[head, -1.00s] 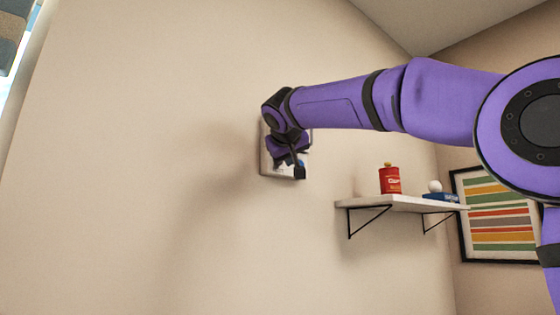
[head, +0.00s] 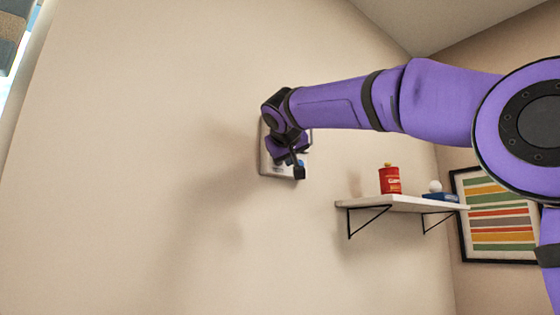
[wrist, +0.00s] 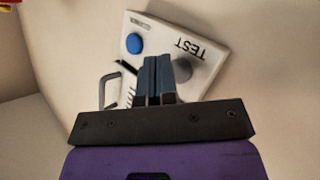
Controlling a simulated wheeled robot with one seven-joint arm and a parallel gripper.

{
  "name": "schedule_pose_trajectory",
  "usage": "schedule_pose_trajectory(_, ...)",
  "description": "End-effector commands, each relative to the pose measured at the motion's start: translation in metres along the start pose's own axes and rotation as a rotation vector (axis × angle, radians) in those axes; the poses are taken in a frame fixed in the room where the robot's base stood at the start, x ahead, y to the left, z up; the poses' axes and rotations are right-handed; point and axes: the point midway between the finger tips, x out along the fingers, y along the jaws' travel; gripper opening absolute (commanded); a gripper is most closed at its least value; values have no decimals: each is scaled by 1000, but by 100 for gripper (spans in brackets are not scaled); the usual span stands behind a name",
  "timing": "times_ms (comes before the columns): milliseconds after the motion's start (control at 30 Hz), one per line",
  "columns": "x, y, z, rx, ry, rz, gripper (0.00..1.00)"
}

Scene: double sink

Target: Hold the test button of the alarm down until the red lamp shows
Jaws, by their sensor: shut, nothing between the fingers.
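The alarm is a pale box (wrist: 205,42) on the wall, marked TEST, upside down in the wrist view. It also shows in the head view (head: 266,168), mostly behind my gripper. It bears a round blue piece (wrist: 134,43) and a grey round piece (wrist: 184,69) beside the TEST mark, partly behind my fingers. My gripper (wrist: 158,62) is shut and empty, its tips over the box face between these two pieces. I cannot tell whether the tips touch it. In the head view my gripper (head: 299,171) is at the box's lower right. No red light shows on the visible part.
A grey loop (wrist: 110,90) and dark slots show at the box's edge in the wrist view. A wall shelf (head: 400,203) to the right holds a red canister (head: 390,180) and a blue item (head: 440,197). A striped picture (head: 500,222) hangs beyond. The wall left is bare.

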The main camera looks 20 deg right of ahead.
Motion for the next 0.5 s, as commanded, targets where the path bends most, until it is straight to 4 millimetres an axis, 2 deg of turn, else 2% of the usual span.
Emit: schedule_pose_trajectory(500, 5, -4, -4, 0, 0, 0, 0)
